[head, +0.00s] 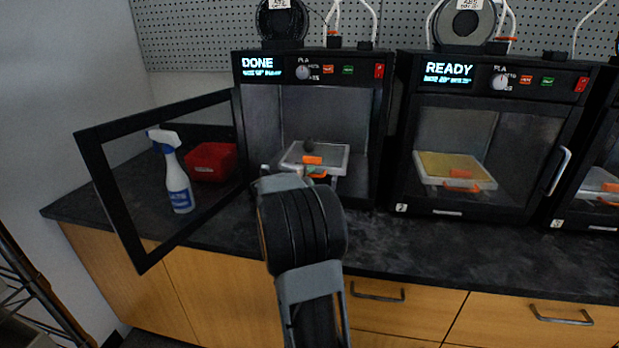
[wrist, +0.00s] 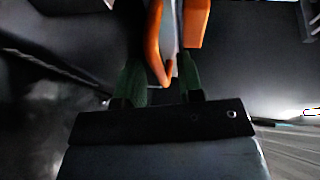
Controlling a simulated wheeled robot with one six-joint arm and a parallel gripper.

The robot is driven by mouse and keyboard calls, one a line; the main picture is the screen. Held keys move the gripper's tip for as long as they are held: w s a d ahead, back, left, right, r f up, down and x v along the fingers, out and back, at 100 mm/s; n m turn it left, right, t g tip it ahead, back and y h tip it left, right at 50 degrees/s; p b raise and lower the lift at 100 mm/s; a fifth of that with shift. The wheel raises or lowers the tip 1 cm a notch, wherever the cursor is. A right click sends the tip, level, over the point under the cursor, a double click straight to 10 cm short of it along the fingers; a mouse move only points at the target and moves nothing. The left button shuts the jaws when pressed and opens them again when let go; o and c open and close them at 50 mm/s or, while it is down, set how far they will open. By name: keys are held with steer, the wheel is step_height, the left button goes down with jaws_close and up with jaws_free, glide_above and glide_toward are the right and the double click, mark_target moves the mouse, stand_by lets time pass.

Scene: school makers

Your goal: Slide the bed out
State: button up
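The left printer (head: 258,64) shows DONE, and its door (head: 105,190) stands swung open to the left. Inside is a pale, light-rimmed bed (head: 334,157) with an orange tab (head: 313,160) at its front. My gripper (head: 318,174) is at the front of this bed, partly hidden by my own wrist. In the wrist view, dark green and orange parts flank a light grey strip (wrist: 171,40). Whether my gripper (wrist: 170,50) touches or holds the tab is unclear.
A spray bottle (head: 177,180) and a red container (head: 210,162) stand on the counter (head: 400,240) by the open door. The middle printer (head: 520,150) shows READY, with its door shut. Another printer (head: 600,185) is at the right edge.

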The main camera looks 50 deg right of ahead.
steer(key=shift+d+f, duration=0.1)
steer(key=shift+d, duration=0.4)
steer(key=shift+c, duration=0.2)
jaws_close()
